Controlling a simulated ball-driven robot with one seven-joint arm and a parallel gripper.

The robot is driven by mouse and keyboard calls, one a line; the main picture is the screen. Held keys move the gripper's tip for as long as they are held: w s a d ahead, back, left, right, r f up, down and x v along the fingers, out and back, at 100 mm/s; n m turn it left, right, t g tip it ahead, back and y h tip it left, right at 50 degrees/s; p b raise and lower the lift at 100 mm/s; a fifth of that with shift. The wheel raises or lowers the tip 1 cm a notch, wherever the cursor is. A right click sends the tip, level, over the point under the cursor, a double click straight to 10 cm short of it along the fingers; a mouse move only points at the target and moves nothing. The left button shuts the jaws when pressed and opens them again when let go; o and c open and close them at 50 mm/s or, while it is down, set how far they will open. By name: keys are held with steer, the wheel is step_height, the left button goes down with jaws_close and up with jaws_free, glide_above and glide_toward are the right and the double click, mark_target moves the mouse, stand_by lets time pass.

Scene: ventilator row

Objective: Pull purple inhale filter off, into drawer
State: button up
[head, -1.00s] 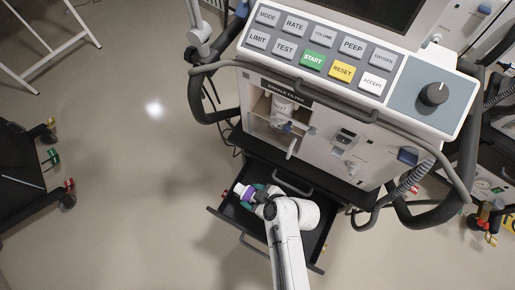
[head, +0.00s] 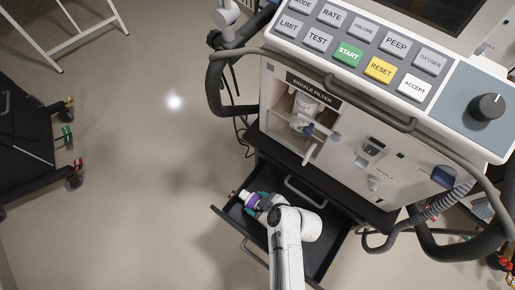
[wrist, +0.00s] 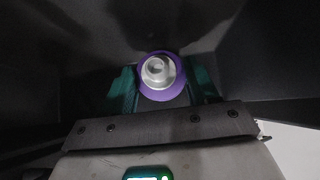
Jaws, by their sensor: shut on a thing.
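The purple inhale filter (wrist: 160,92), a purple disc with a pale round port, is between the green fingers of my gripper (wrist: 160,100) in the wrist view. In the head view the filter (head: 252,200) shows purple and white at the end of my gripper (head: 258,202). My gripper is shut on it. The open black drawer (head: 232,226) sticks out below the ventilator, and the filter is over or inside its left part. I cannot tell whether the filter touches the drawer floor. Dark drawer walls surround it in the wrist view.
The ventilator (head: 345,140) stands behind the drawer, with an open exhale filter bay (head: 300,118) and a grey handle rail. A corrugated hose (head: 440,207) hangs at the right. A black cart (head: 30,150) stands at the far left. The floor between is clear.

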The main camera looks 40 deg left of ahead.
steer(key=shift+f, duration=0.55)
steer(key=o, duration=1.6)
steer(key=d+r+p, duration=0.3)
steer(key=r+p, duration=0.1)
steer(key=r, duration=0.4)
steer(key=w+d+r+p, duration=0.1)
steer(key=d+r+p, duration=0.3)
steer(key=r, duration=0.4)
steer(key=shift+d+p, duration=0.15)
steer(key=shift+p, duration=0.15)
